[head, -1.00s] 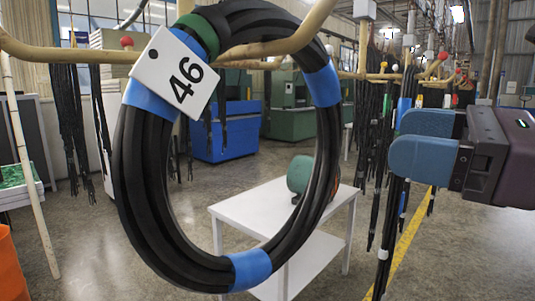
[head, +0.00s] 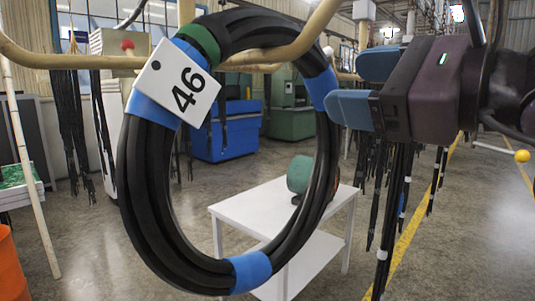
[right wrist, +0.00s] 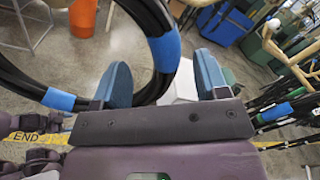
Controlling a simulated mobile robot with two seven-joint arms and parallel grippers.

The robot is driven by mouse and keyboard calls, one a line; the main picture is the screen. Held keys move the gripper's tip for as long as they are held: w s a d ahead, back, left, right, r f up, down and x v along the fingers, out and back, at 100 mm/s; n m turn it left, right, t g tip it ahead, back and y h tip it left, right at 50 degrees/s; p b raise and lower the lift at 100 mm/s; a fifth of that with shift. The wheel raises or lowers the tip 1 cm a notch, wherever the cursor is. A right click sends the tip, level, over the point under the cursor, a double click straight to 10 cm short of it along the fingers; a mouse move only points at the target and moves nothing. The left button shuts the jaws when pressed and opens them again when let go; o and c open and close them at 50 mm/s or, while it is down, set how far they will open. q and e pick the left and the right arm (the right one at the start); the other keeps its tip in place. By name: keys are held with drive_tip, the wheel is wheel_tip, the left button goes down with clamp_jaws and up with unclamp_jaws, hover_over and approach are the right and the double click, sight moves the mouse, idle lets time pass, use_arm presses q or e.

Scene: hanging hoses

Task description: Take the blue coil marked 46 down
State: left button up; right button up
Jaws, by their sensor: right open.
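The coil marked 46 (head: 150,200) is a black hose ring with blue bands, a green band and a white tag (head: 183,83) reading 46. It hangs on a beige rod in the head view. My right gripper (head: 347,88) is open and empty, at the coil's right side near its upper right blue band. Its lower fingertip appears right at the coil's edge; I cannot tell whether it touches. In the right wrist view, the coil (right wrist: 153,15) shows between and beyond the two open fingers (right wrist: 160,68). My left gripper is not in view.
The beige rod (head: 85,59) crosses at the top left. A white table (head: 265,205) with a green round object stands below and behind the coil. Dark hoses (head: 395,215) hang at the right. Blue and green machines stand behind, with open floor around them.

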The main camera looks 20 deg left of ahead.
sight(333, 81)
drive_tip(key=x, duration=0.2)
drive_tip(key=p+x, duration=0.1)
drive_tip(key=shift+w+a+r, duration=0.15)
drive_tip(key=shift+a+r, duration=0.1)
drive_tip(key=shift+a, duration=0.05)
drive_tip(key=shift+w+a+f, duration=0.1)
drive_tip(key=shift+w+a, duration=0.2)
drive_tip(key=shift+a, duration=0.2)
drive_tip(key=shift+c, duration=0.3)
clamp_jaws()
